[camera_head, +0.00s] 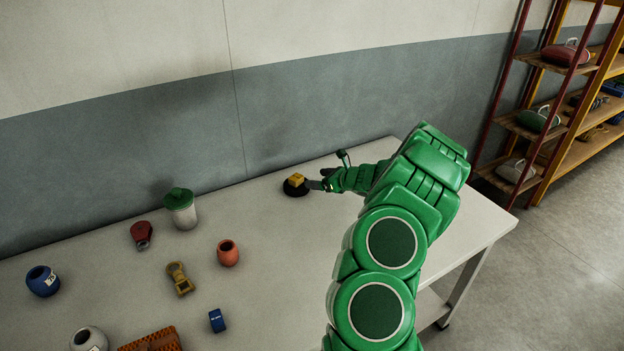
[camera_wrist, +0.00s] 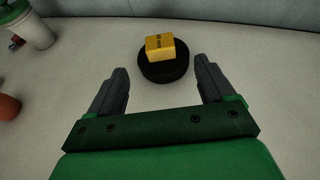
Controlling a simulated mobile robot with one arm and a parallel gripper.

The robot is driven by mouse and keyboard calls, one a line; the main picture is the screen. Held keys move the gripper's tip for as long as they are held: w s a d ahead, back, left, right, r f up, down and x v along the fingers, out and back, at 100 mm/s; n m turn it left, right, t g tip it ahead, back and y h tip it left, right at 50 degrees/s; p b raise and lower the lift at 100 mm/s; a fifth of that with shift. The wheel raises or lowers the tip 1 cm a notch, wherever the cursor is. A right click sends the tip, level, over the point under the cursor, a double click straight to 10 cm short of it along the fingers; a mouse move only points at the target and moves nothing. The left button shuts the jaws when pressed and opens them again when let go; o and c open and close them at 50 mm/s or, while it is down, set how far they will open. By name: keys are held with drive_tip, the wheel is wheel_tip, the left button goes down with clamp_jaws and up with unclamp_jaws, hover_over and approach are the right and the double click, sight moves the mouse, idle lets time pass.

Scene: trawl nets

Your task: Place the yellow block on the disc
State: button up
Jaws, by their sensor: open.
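The yellow block (camera_head: 297,179) rests on top of the black disc (camera_head: 295,190) near the back of the table. In the wrist view the yellow block (camera_wrist: 166,47) sits on the disc (camera_wrist: 165,72), close to its middle, and looks flat. My gripper (camera_head: 317,184) is just to the right of the disc in the head view. In the wrist view my gripper (camera_wrist: 163,78) is open, its two fingers wide apart with nothing between the tips. The block and disc lie just beyond the fingertips, apart from them.
A wall runs behind.

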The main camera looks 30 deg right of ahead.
drive_tip(key=shift+s+d+r, duration=0.15)
drive_tip(key=shift+s+r, duration=0.05)
drive_tip(key=shift+s, duration=0.2)
